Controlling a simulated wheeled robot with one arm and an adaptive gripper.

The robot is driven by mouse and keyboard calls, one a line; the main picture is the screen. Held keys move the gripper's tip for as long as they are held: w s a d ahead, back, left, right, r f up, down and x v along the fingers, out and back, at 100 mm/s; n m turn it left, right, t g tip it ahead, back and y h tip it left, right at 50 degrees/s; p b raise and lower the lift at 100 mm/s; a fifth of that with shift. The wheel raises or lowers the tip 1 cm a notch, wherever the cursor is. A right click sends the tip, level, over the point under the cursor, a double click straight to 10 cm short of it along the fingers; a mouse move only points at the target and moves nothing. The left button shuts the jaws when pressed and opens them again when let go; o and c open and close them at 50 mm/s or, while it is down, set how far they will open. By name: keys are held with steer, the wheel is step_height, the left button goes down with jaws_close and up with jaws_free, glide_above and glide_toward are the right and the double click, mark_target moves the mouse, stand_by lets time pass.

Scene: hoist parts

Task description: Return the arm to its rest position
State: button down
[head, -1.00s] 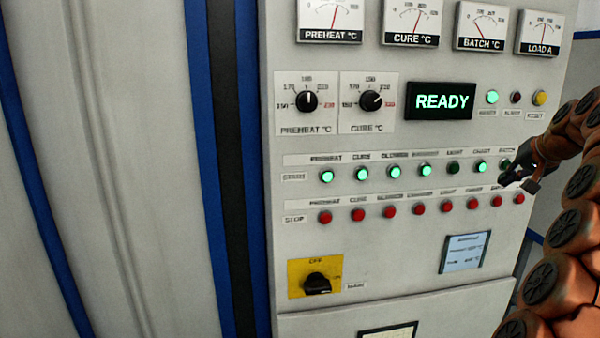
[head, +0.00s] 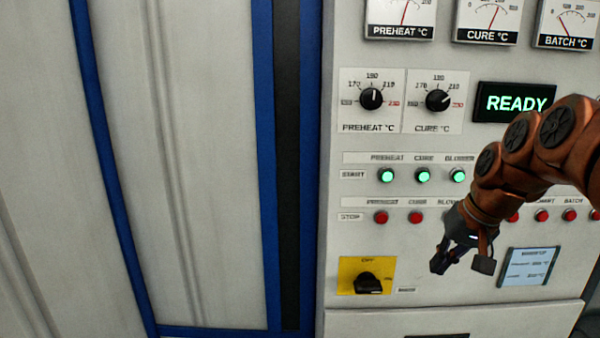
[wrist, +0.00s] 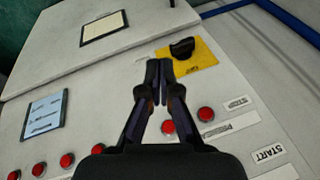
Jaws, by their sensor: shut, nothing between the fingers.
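My gripper (head: 452,258) hangs in front of the lower part of the control panel in the head view, right of the yellow-plated rotary switch (head: 367,282) and left of the small blue-white display (head: 528,267). In the wrist view my gripper (wrist: 158,66) has its fingers together with nothing between them. There the black switch knob on its yellow plate (wrist: 200,57) lies just beyond and right of the fingertips. My orange arm comes in from the right and hides part of the start and stop button rows.
The panel (head: 345,230) carries a lit READY display (head: 515,102), a preheat knob (head: 371,98), a cure knob (head: 438,100), gauges along the top, green start buttons (head: 423,175) and red stop buttons (head: 381,217). Pale wall panels (head: 170,150) with blue edging stand at the left, clear of objects.

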steer(key=s+a+f+n+g, duration=0.1)
steer(key=s+a+f, duration=0.1)
steer(key=s+f, duration=0.3)
steer(key=s+a+f+g+h, duration=0.1)
steer(key=s+f, duration=0.4)
steer(key=s, duration=0.9)
steer(key=s+a+f+n+g+h, duration=0.1)
steer(key=s+a+f+g, duration=0.2)
steer(key=s, duration=0.6)
step_height(320, 180, down, 2)
steer(key=shift+s+a+f+n, duration=0.2)
steer(key=shift+s+a+n, duration=0.1)
steer(key=shift+a, duration=0.7)
